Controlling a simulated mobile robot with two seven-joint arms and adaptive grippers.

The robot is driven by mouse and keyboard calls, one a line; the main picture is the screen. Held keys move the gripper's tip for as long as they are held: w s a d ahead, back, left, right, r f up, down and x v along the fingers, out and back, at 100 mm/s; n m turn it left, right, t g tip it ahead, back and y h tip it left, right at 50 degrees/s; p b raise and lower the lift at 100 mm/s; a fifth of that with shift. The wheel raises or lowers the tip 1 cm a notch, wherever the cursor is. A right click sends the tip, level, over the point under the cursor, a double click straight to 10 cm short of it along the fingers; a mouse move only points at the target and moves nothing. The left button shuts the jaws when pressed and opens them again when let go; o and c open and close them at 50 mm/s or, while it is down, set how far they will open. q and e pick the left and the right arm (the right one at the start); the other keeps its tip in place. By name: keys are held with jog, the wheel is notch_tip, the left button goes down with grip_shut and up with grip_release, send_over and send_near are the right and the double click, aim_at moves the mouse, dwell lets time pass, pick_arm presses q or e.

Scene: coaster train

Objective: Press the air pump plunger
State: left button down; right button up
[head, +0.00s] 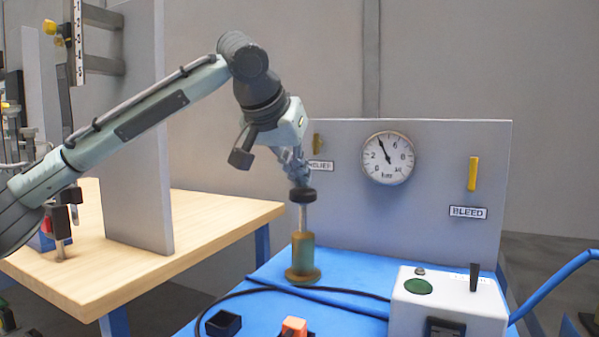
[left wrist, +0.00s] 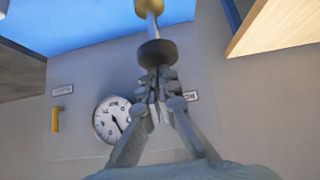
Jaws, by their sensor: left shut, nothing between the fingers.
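The air pump stands upright on the blue table top, with a brass-coloured body (head: 303,257), a bare metal rod (head: 302,217) and a black plunger knob (head: 302,195). The rod shows above the body, so the knob is raised. My left gripper (head: 298,180) is shut and empty, pointing down right at the top of the knob. In the left wrist view its closed fingertips (left wrist: 156,75) meet or nearly meet the black knob (left wrist: 156,53); I cannot tell if they touch. My right gripper is not in view.
A grey panel behind carries a round gauge (head: 388,158), yellow levers (head: 473,174) and a BLEED label (head: 468,212). A white box (head: 447,302) with a green button stands right of the pump. A black hose (head: 340,291) lies near the pump's base. A wooden table (head: 215,217) stands left.

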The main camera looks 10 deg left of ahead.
aim_at(299, 203)
pick_arm(q)
notch_tip(299, 203, down, 5)
jog(key=shift+s+f+b, duration=0.1)
jog(key=shift+f+b, duration=0.1)
jog(key=shift+b, duration=0.1)
jog(key=shift+f, duration=0.3)
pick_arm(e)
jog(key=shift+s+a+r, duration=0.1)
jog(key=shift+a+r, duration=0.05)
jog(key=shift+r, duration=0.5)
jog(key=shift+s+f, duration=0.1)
